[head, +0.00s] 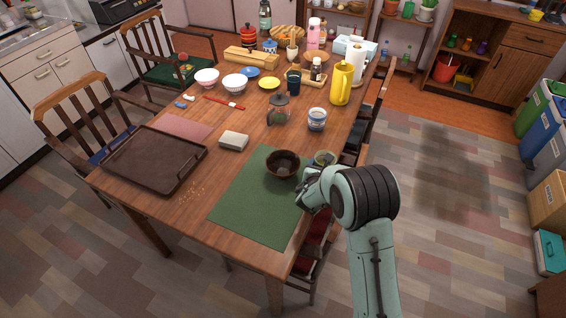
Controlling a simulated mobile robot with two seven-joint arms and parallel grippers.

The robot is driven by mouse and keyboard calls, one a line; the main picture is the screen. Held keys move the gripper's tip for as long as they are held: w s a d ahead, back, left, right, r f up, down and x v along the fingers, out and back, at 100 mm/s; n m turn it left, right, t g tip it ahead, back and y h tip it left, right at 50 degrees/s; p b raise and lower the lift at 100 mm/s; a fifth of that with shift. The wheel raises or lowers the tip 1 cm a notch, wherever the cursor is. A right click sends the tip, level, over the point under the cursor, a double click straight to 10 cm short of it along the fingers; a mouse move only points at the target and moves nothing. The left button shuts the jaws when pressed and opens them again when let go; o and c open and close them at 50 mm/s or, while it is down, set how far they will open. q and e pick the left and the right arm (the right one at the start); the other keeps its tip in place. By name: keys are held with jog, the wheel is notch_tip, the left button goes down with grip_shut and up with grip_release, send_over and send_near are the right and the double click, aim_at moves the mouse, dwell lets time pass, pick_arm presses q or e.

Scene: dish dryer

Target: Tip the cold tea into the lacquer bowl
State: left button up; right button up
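The dark brown lacquer bowl (283,164) stands upright on the green mat (252,207). A small cup (325,158) with a pale greenish rim is just right of the bowl, partly hidden by my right arm. I cannot make out the tea in it. My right gripper (316,180) is at the cup's near side, right of the bowl. Its fingers are mostly hidden, so I cannot tell whether they grip the cup. My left gripper is not in view.
A brown tray (154,160) lies left of the mat, with crumbs (190,193) between. A grey block (233,141), a glass teapot (279,110) and a blue-white jar (317,119) stand behind. A yellow pitcher (341,83) is farther back. The near mat is clear.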

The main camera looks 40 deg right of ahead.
aim_at(319, 154)
jog(key=shift+n+g+h, duration=0.3)
jog(key=shift+n+h, duration=0.2)
jog(key=shift+n, duration=0.3)
jog(key=r+p, duration=0.1)
jog(key=p, duration=0.1)
jog(key=r+p, duration=0.2)
jog(key=w+a+r+p, duration=0.1)
jog(key=p, duration=0.2)
jog(key=shift+r, duration=0.35)
jog(key=p, duration=0.1)
jog(key=r+n+p, duration=0.1)
jog(key=shift+w+a+r+h+p, duration=0.25)
jog(key=shift+a+h+p, duration=0.1)
jog(key=shift+h, duration=0.05)
pick_arm(q)
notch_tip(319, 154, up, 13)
jog(key=p, duration=0.3)
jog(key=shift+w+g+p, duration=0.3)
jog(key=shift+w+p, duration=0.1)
pick_arm(e)
jog(key=a+n, duration=0.1)
jog(key=w+r+n+h, duration=0.1)
jog(key=shift+w+a+r+n+g+h, duration=0.1)
jog(key=shift+w+a+n+g+h, duration=0.2)
jog(key=shift+a, duration=0.1)
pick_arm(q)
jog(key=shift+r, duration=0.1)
pick_arm(e)
jog(key=shift+s+r, duration=0.1)
jog(key=shift+s, duration=0.05)
